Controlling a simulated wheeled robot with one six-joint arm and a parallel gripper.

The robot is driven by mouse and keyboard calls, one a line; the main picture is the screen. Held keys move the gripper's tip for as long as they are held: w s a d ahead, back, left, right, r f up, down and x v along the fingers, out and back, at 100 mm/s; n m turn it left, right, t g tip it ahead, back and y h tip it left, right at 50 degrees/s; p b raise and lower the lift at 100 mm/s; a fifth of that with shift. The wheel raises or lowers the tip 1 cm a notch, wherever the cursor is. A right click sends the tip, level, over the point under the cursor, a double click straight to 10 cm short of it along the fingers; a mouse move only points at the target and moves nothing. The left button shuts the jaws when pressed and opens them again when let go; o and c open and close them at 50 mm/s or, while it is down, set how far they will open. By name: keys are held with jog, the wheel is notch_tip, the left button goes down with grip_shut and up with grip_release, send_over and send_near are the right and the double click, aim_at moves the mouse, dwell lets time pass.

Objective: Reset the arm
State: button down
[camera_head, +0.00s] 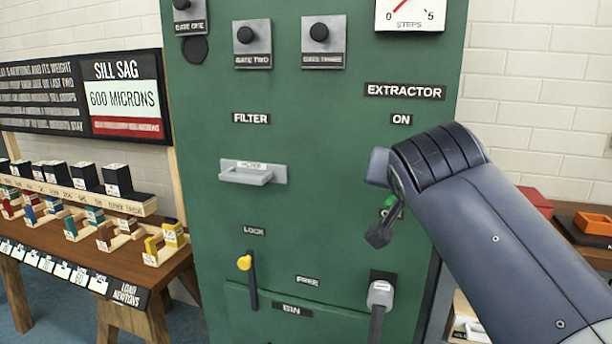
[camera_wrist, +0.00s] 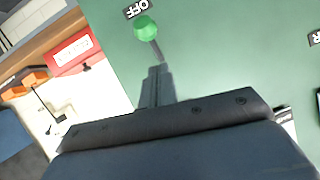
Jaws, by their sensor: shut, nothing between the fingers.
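My gripper (camera_head: 379,235) is shut and empty in front of the green machine panel (camera_head: 330,190), beside a green-knobbed lever (camera_head: 389,203) under the ON label. In the wrist view, the closed fingers (camera_wrist: 157,70) point toward the stem of that lever. Its green knob (camera_wrist: 145,27) sits close to an OFF label (camera_wrist: 136,9). I cannot tell whether the fingers touch the lever. My arm comes in from the lower right and hides part of the panel around the lever.
The panel carries a filter handle (camera_head: 250,173), a yellow-knobbed lock lever (camera_head: 245,264) and a grey-knobbed lever (camera_head: 380,293). At left, a wooden table (camera_head: 130,290) holds several coloured blocks. A red box (camera_wrist: 75,53) and orange trays (camera_wrist: 33,79) lie on the right side of the machine.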

notch_tip(320, 180, up, 6)
jog(key=w+d+g+y+p, duration=0.1)
jog(key=g+p, duration=0.5)
jog(key=p, duration=1.3)
jog(key=shift+w+f+m+y, duration=0.15)
jog(key=shift+w+m+y, duration=0.25)
jog(key=shift+w, duration=0.55)
jog(key=shift+p, duration=0.3)
jog(key=shift+f+g, duration=0.1)
jog(key=shift+g, duration=0.2)
